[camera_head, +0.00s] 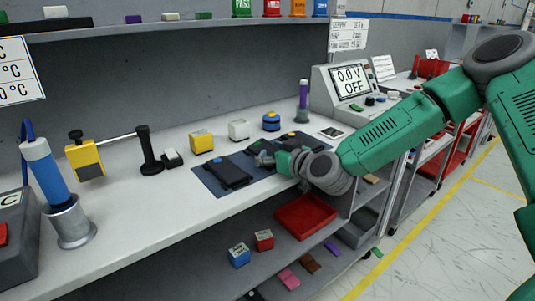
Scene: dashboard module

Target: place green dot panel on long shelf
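My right gripper (262,154) reaches in from the right and is low over the blue mat (208,182) on the workbench. It is small and dark here, so I cannot tell whether its fingers are open or shut. A black panel (228,173) lies on the mat just left of the gripper. Another dark panel (300,137) lies behind the gripper and is partly hidden by it. No green dot can be made out on either panel. A long grey shelf (150,29) runs along the wall above the bench. My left gripper is not in view.
A yellow block (201,141), a white block (239,130) and a blue-yellow button (271,121) stand behind the mat. A red tray (305,216) and several small blocks are below. Small objects and bins occupy parts of the upper shelf.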

